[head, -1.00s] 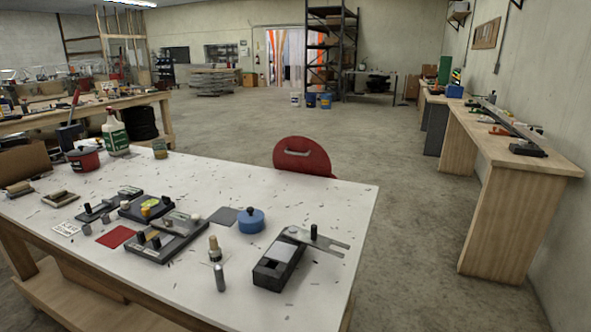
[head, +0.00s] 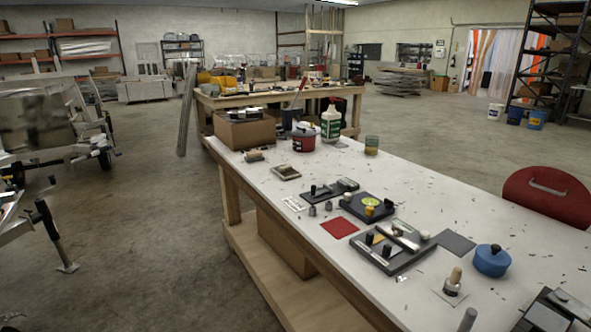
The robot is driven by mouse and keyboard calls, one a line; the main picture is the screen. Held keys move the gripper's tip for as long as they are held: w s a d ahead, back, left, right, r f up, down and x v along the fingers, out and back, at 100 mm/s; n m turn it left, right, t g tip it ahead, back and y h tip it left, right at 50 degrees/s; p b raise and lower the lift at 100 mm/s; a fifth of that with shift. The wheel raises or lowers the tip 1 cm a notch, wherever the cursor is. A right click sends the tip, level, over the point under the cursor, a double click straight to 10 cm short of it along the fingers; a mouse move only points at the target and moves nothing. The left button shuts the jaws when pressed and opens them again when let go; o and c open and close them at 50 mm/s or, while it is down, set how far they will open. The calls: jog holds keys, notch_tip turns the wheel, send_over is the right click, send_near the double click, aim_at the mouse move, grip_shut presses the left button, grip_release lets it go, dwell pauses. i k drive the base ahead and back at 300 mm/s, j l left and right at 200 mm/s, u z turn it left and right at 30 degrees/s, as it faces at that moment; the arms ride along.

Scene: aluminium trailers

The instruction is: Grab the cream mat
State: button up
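I cannot pick out a cream mat for certain on the white table (head: 400,282). A pale square, hard to tell from the tabletop, lies under a wooden-handled stamp (head: 453,281) near the front right. A red mat (head: 339,228) lies flat left of the dark fixtures, and a dark grey mat (head: 456,243) lies flat right of them. A white printed card (head: 294,204) lies farther back on the left. My gripper is not in view.
A blue lidded pot (head: 491,261), a dark fixture (head: 393,246), a red pot (head: 303,139) and a white-green bottle (head: 331,124) stand on the table. A red chair back (head: 547,196) stands beyond its right edge. Open floor (head: 150,225) lies left of the table.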

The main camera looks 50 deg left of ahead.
aim_at(286, 172)
jog(key=j, duration=0.75)
jog(key=k+j, duration=0.15)
jog(key=j, duration=1)
jog(key=i+j+u, duration=0.1)
jog(key=j, duration=0.35)
jog(key=i+j, duration=0.1)
jog(key=j, duration=0.35)
jog(key=i+j, duration=0.1)
jog(key=j, duration=0.35)
jog(key=j+u, duration=0.1)
jog(key=j, duration=0.35)
jog(key=i+j, duration=0.15)
jog(key=j, duration=0.3)
jog(key=i+j+u, duration=0.1)
jog(key=j, duration=0.35)
jog(key=i+j, duration=0.1)
jog(key=j, duration=0.35)
